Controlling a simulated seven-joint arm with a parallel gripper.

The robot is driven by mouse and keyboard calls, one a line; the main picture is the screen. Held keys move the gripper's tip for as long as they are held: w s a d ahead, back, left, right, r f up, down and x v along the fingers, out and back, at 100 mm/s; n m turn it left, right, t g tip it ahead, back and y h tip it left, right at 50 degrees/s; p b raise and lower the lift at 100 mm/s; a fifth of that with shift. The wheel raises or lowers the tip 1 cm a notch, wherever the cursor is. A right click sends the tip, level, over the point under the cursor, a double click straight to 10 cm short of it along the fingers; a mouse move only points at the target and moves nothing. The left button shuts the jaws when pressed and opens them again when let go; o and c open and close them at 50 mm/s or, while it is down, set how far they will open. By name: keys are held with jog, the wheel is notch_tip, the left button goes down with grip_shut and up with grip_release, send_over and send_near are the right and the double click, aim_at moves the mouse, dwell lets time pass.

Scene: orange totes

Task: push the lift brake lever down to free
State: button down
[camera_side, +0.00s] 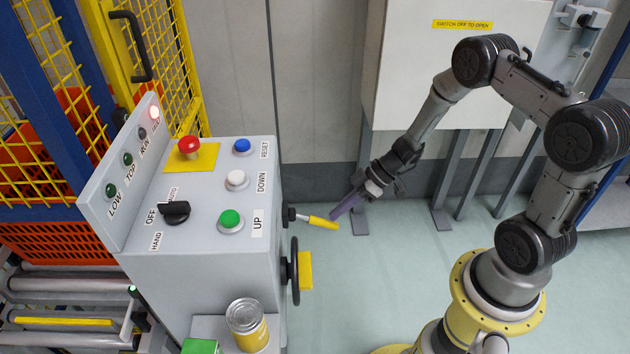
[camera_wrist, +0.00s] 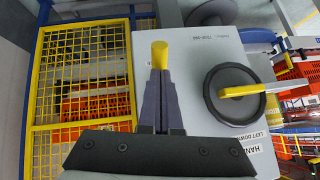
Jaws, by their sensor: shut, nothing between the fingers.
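The brake lever (camera_side: 323,222) sticks out from the right side of the grey control box (camera_side: 200,290). It has a black pivot, a thin metal rod and a yellow grip, and points right in the side view. In the wrist view its yellow grip (camera_wrist: 160,52) shows just beyond my fingertips. My gripper (camera_side: 335,215) is shut and empty, its purple-grey fingers at the outer end of the yellow grip. In the wrist view my gripper (camera_wrist: 160,76) overlaps the grip and hides the rest of the lever. I cannot tell whether the fingers touch it.
A black handwheel (camera_side: 294,270) with a yellow handle sits on the same box side, below the lever; it also shows in the wrist view (camera_wrist: 208,97). A yellow can (camera_side: 249,326) stands at the front.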

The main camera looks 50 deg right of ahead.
jog(key=shift+f, duration=0.7)
jog(key=shift+a+f, duration=0.1)
jog(key=shift+s+a+f, duration=0.1)
jog(key=shift+s+f, duration=0.05)
jog(key=shift+s, duration=0.05)
jog(key=shift+d+r, duration=0.3)
jog(key=shift+r, duration=0.2)
jog(key=s+d+r, duration=0.5)
jog(key=d+r, duration=0.1)
jog(key=d, duration=0.3)
jog(key=shift+s+d+r, duration=0.2)
jog(key=shift+s+r, duration=0.1)
